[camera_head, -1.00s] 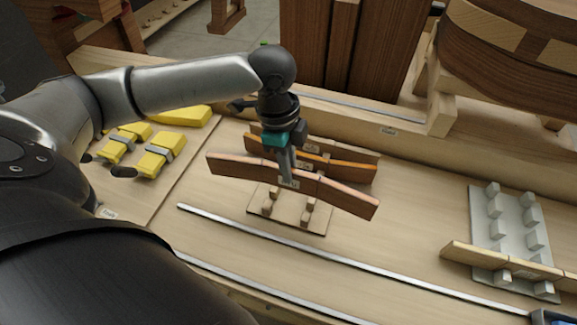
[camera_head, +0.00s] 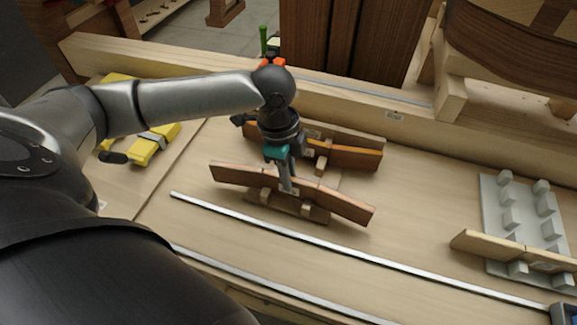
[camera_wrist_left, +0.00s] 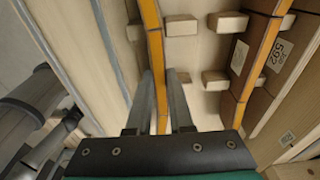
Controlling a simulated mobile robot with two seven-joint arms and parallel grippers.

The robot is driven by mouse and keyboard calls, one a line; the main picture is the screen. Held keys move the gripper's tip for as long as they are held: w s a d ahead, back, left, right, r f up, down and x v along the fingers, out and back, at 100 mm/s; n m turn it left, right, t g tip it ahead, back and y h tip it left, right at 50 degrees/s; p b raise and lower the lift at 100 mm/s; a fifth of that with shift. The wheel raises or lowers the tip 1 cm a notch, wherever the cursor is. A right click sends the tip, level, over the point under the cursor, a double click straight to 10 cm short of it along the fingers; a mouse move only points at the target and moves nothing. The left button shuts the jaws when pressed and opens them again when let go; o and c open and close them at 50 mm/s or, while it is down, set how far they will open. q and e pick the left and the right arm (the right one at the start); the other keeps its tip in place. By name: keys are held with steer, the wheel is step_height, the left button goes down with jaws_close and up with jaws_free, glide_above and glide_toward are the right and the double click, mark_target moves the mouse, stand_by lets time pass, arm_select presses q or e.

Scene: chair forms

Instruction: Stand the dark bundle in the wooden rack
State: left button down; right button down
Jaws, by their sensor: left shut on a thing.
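My left gripper (camera_head: 287,186) is shut on the middle of a dark bundle (camera_head: 340,205), a long, slightly bent brown piece. In the left wrist view the bundle (camera_wrist_left: 152,30) shows its orange edge between the fingers (camera_wrist_left: 160,95). The wooden rack (camera_head: 285,208) is a light board with small pegs, partly hidden under the bundle. The held bundle is over the rack's front part, with pegs showing just in front of it. I cannot tell whether it touches the board. Other dark bundles (camera_head: 355,155) stand upright at the rack's back; one bears a label (camera_wrist_left: 272,55). My right gripper is out of view.
A grey pegged rack (camera_head: 545,205) with a pale wooden piece (camera_head: 490,247) is at the right. A metal rail (camera_head: 350,262) runs along the front. A wooden beam (camera_head: 390,108) bounds the back.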

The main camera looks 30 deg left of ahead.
arm_select(q)
steer(key=shift+f, duration=0.35)
steer(key=shift+f, duration=0.25)
stand_by(0.3)
steer(key=c, duration=0.7)
jaws_free()
steer(key=shift+c, duration=0.2)
step_height(320, 180, up, 15)
steer(key=a+p, duration=0.1)
steer(key=shift+s+a, duration=0.25)
steer(key=shift+a, duration=0.1)
